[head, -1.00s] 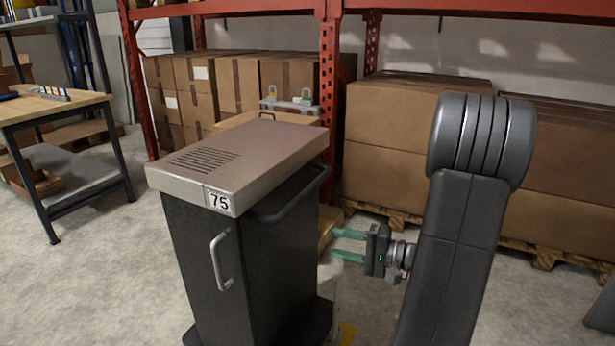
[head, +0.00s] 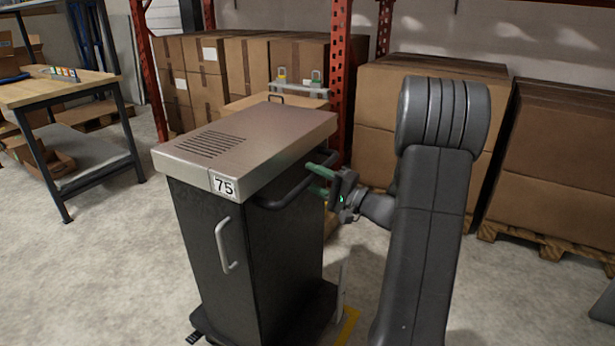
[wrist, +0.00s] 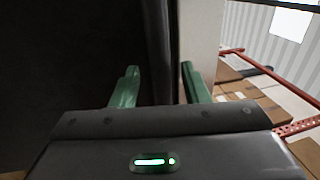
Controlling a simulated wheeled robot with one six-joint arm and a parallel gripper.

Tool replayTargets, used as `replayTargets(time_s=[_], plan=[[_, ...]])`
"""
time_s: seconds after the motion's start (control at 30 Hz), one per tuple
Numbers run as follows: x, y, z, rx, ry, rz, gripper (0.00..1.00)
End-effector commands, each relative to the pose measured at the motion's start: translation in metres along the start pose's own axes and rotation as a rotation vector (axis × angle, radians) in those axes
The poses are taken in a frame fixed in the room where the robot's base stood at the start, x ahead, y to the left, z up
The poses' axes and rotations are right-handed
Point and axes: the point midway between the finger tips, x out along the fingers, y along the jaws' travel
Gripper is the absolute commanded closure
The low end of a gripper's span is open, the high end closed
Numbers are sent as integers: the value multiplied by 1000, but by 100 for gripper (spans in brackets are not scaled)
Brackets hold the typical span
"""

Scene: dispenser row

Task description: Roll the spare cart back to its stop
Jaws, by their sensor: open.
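The cart (head: 255,265) is a dark cabinet on a low base, with a grey metal slatted top, a "75" label, a light door pull on its front and a dark push bar (head: 290,196) along its right side. My gripper (head: 321,180) is at the far part of this bar, its green fingers open, one above and one below it. In the wrist view, a dark bar (wrist: 172,45) runs between the open fingers (wrist: 158,85). Contact with the bar cannot be told. I cannot make out a stop for the cart.
A workbench (head: 60,92) stands at the left. Stacked cartons (head: 425,120) on pallets fill the red rack (head: 341,60) behind. A yellow floor mark (head: 347,326) shows by the cart's base. A rail with padlocks (head: 300,88) is behind the cart. The floor at front left is clear.

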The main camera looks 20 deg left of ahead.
Motion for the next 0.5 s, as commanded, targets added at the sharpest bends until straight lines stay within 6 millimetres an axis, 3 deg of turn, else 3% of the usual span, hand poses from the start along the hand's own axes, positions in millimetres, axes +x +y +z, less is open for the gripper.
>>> replayTargets(time_s=[0.2, 0.5], plan=[[20, 0, 0, 1, -1, 0, 59], [22, 0, 0, 1, 1, 0, 59]])
